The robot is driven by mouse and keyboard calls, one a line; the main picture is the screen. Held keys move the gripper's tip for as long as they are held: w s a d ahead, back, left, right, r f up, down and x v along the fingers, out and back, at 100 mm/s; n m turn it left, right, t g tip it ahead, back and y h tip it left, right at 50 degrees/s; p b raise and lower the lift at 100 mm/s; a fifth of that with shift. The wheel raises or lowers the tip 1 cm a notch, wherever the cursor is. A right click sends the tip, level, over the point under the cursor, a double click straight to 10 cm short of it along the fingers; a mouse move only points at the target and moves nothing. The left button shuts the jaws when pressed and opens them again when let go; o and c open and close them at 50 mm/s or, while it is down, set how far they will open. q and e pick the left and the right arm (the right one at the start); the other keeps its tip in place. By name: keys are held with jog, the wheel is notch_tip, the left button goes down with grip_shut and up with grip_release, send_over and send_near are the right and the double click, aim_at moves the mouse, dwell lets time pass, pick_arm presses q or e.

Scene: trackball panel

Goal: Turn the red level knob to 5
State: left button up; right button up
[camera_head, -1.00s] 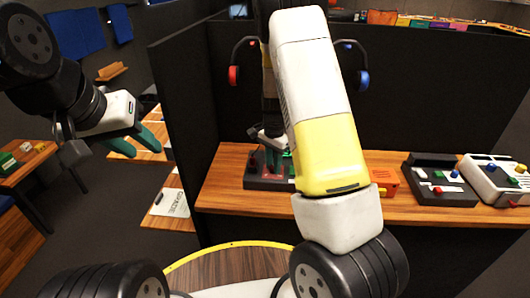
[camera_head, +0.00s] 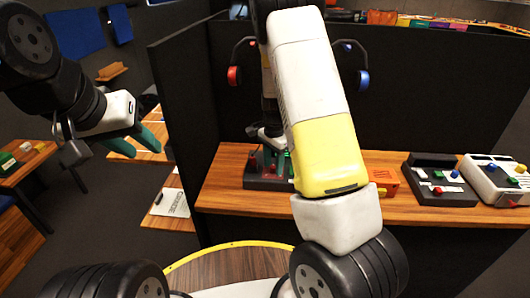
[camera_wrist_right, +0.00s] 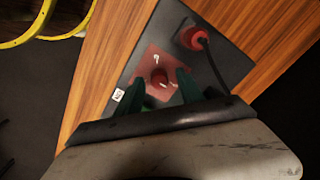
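The red level knob (camera_wrist_right: 158,77) sits on a red square plate with white marks on a dark panel (camera_wrist_right: 222,62). In the right wrist view it lies between the two green fingers of my right gripper (camera_wrist_right: 162,87), which look apart, with gaps beside the knob. In the head view this gripper (camera_head: 272,158) is down over the dark panel (camera_head: 268,184), partly hidden by my forearm. The marking the knob points to is too small to read. My left gripper (camera_head: 136,145) is open and empty, in the air at the left.
A red round part (camera_wrist_right: 192,38) with a black cable is on the same panel, near the right finger. In the head view, a dark box (camera_head: 440,180) and a white box (camera_head: 492,180) with coloured knobs stand further right on the wooden shelf (camera_head: 340,200). Dark partitions surround it.

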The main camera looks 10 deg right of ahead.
aim_at(273, 166)
notch_tip(273, 166, up, 8)
jog(key=shift+f, duration=0.1)
dwell(0.5)
